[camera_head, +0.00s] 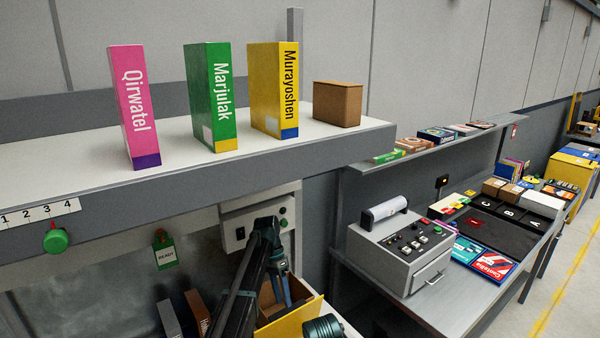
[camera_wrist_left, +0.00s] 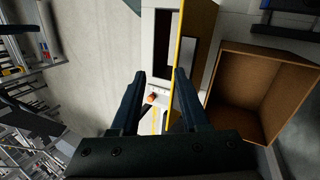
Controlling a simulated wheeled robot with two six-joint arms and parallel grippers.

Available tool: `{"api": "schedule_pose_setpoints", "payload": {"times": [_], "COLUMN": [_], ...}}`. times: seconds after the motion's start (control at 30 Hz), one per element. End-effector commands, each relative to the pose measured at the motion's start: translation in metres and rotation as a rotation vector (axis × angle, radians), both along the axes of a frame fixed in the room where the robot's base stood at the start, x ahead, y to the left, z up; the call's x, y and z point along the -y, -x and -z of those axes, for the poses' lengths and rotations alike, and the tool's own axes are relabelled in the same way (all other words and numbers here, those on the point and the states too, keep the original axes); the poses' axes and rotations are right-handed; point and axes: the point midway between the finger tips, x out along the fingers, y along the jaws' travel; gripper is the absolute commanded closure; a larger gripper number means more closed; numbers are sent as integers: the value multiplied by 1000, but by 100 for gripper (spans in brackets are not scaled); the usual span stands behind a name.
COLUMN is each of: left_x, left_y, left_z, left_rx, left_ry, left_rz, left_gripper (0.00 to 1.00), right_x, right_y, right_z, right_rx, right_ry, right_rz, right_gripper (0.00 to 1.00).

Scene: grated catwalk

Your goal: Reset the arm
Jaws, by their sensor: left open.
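My left arm comes in at the lower middle of the head view. My left gripper (camera_head: 280,293) points down beside an open box with a yellow side (camera_head: 284,324). In the left wrist view the two dark fingers (camera_wrist_left: 158,78) stand apart with nothing clearly held between them. A yellow edge (camera_wrist_left: 176,60) passes close by the right-hand finger; I cannot tell if they touch. An open, empty-looking brown box (camera_wrist_left: 262,92) lies to the right of the fingers. My right gripper does not show.
Above, a shelf (camera_head: 75,188) carries a pink box (camera_head: 131,105), a green box (camera_head: 209,97), a yellow box (camera_head: 273,88) and a brown carton (camera_head: 337,103). A grey control machine (camera_head: 401,250) stands on the bench at right. The walkway (camera_head: 570,290) is clear.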

Motion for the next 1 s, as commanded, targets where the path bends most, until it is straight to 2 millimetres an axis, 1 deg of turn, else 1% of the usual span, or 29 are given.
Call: {"api": "schedule_pose_setpoints", "payload": {"times": [0.03, 0.07, 0.1, 0.17, 0.2, 0.3, 0.4, 0.5, 0.6, 0.93, 0.97, 1.0], "left_x": [9, 13, 16, 19, 19, 16, 12, 7, 5, 5, 5, 5], "left_y": [59, 81, 109, 149, 174, 226, 263, 285, 295, 295, 295, 295], "left_z": [24, 32, 42, 56, 65, 81, 92, 98, 100, 99, 99, 99], "left_rx": [19, 34, 55, 93, 119, 185, 245, 286, 308, 315, 315, 314], "left_ry": [-55, -91, -136, -200, -238, -313, -361, -388, -402, -407, -407, -406], "left_rz": [-34, -64, -103, -160, -197, -285, -352, -401, -426, -436, -436, -436], "left_gripper": [55, 55, 55, 55, 55, 55, 55, 55, 55, 55, 55, 55], "right_x": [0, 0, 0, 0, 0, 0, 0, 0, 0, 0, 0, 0], "right_y": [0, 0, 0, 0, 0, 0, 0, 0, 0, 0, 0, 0], "right_z": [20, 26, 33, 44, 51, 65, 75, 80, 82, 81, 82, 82], "right_rx": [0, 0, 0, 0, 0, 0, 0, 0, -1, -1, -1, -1], "right_ry": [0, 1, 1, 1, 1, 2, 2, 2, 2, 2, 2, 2], "right_rz": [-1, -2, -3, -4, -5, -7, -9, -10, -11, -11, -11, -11], "right_gripper": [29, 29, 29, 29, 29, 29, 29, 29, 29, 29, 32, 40]}}
